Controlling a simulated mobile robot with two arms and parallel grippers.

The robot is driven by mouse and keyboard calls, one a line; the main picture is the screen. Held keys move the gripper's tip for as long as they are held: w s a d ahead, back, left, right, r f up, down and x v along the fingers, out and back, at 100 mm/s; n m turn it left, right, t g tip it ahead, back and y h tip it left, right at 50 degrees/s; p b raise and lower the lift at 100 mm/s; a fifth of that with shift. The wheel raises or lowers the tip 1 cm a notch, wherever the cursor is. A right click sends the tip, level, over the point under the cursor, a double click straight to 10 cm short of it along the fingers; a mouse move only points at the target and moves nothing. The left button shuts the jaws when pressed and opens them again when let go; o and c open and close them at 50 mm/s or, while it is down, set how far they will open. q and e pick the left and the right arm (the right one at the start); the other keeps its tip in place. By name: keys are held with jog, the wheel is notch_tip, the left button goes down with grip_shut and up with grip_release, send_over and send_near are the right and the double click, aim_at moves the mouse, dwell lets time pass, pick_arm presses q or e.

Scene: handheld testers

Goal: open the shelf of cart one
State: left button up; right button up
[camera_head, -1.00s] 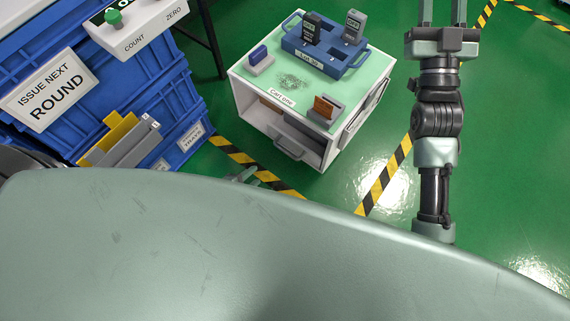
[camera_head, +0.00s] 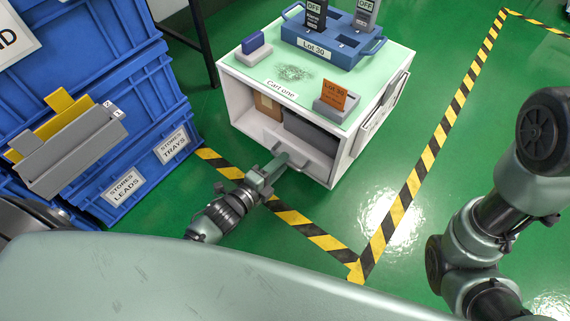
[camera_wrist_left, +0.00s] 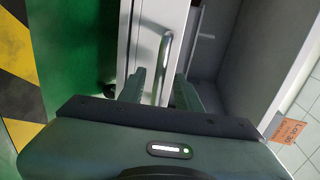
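Cart one (camera_head: 240,102) is a white box cart with a pale green top and an open front, in the middle of the head view. Its shelf front (camera_head: 315,158) sits low in the opening and carries a grey bar handle (camera_head: 303,163). My left gripper (camera_head: 281,163) is at the handle, partly covering it. In the left wrist view, the handle (camera_wrist_left: 162,62) runs between the two fingers of my left gripper (camera_wrist_left: 158,88), with visible gaps on both sides; it looks open around the bar. My right arm shows at the right, but its gripper is out of frame.
On the cart top are a blue Lot 30 tray (camera_head: 335,45), an orange card in a grey holder (camera_head: 333,98) and a blue block holder (camera_head: 254,48). Blue crates (camera_head: 95,90) stand close on the left. Green floor with striped tape (camera_head: 420,165) is clear on the right.

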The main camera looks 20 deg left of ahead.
pick_arm(q)
jog(key=shift+b+x, duration=0.45)
jog(key=shift+x, duration=0.8)
grip_shut()
jog(key=shift+f, duration=0.1)
dwell(0.4)
